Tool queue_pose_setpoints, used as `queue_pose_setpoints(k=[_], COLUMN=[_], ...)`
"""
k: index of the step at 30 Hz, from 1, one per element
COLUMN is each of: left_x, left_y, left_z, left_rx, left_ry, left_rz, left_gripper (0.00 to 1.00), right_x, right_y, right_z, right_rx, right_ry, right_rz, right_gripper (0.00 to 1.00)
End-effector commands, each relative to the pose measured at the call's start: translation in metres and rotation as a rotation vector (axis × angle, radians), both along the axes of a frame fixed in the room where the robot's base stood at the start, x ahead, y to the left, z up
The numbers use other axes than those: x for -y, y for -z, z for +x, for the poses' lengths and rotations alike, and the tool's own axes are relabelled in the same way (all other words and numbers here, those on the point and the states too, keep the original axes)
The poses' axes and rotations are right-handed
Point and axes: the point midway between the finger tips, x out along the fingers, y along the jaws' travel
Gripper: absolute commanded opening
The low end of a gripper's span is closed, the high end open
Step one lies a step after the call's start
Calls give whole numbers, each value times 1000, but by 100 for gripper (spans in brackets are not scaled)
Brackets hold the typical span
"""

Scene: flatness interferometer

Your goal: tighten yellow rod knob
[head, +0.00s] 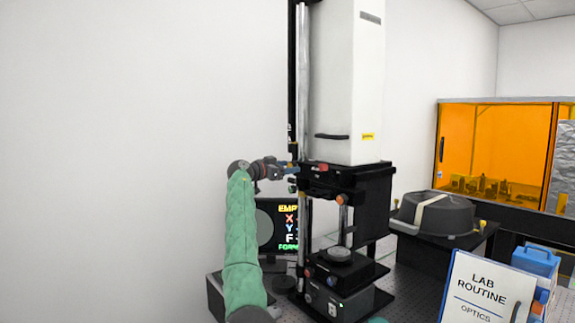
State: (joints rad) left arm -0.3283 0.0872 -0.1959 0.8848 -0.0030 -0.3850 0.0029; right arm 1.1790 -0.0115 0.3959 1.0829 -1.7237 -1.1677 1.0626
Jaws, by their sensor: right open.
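The interferometer (345,80) is a tall white column on a black frame beside two upright metal rods. My right gripper (289,168), at the end of a green-sleeved arm, is open at the frame's left side, close to the rods at the black carriage. Small blue and red parts show around its tips, and I cannot tell whether they touch. A red-orange knob (340,199) is under the carriage, and another (309,272) is low on the frame. My left gripper is not in view.
A monitor (277,225) with coloured text stands behind my right arm. To the right are a dark grey domed cover (436,213), an orange enclosure (490,145), a LAB ROUTINE sign (487,290) and a blue box (536,261). The wall at left is bare.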

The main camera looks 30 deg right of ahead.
Motion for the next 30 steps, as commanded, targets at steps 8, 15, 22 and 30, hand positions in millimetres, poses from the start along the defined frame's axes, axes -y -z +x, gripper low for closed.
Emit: queue_pose_setpoints(k=[8,15,22,30], left_x=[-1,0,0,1], left_y=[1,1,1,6], left_z=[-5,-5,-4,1], left_rx=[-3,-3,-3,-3], left_ry=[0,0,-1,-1], left_rz=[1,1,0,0], left_gripper=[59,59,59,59], right_x=[4,4,4,4], right_y=[1,0,0,2], right_z=[0,0,0,1], right_rx=[0,0,-1,-62], right_ry=[0,-1,-1,-1], right_rz=[0,0,0,-6], right_gripper=[59,34,15,15])
